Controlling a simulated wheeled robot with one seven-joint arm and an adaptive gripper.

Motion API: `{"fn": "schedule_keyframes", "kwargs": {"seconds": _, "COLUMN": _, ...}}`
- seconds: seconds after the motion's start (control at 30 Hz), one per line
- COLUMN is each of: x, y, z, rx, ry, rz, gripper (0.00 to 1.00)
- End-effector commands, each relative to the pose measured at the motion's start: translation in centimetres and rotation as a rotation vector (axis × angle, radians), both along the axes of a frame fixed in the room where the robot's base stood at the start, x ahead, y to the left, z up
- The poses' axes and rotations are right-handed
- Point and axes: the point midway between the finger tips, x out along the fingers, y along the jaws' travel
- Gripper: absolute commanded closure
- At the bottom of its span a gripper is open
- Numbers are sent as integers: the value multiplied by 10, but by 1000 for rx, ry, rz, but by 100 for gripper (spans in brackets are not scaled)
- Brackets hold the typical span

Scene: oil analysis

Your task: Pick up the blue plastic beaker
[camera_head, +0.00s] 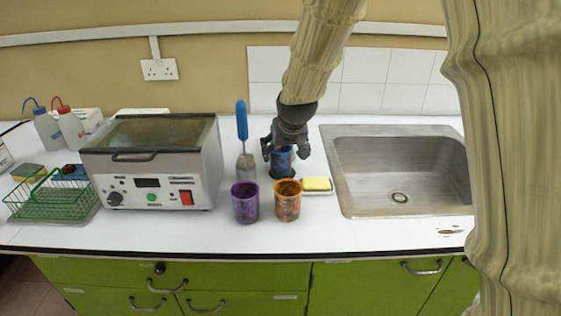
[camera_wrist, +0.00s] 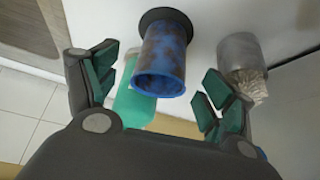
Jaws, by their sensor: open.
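The blue plastic beaker (camera_head: 281,162) stands upright on the white counter, with dark stains on its side and a dark round base under it. My gripper (camera_head: 286,150) is over it from above and behind, hiding part of it. In the wrist view, the blue beaker (camera_wrist: 164,57) shows between the two spread fingers of my gripper (camera_wrist: 160,80), with its rim towards the camera. The fingers are open, with gaps on both sides of the beaker. I cannot tell how deep it sits between them.
A purple beaker (camera_head: 245,203) and an orange beaker (camera_head: 287,202) stand in front. A grey cup (camera_head: 247,168) with a blue-handled brush (camera_head: 242,120) is close on the left. A yellow sponge (camera_head: 317,184) lies to the right, near the sink (camera_head: 350,195). A metal bath (camera_head: 150,165) stands further left.

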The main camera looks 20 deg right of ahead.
Motion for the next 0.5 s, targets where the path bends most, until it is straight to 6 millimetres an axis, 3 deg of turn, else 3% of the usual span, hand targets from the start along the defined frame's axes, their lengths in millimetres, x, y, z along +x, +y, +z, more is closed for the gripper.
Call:
{"fn": "schedule_keyframes", "kwargs": {"seconds": 0.23, "x": 6, "y": 1, "z": -9, "rx": 0, "ry": 2, "rz": 2, "gripper": 18}}
{"fn": "schedule_keyframes", "kwargs": {"seconds": 0.5, "x": 25, "y": 2, "z": -34, "rx": 0, "ry": 2, "rz": 4, "gripper": 18}}
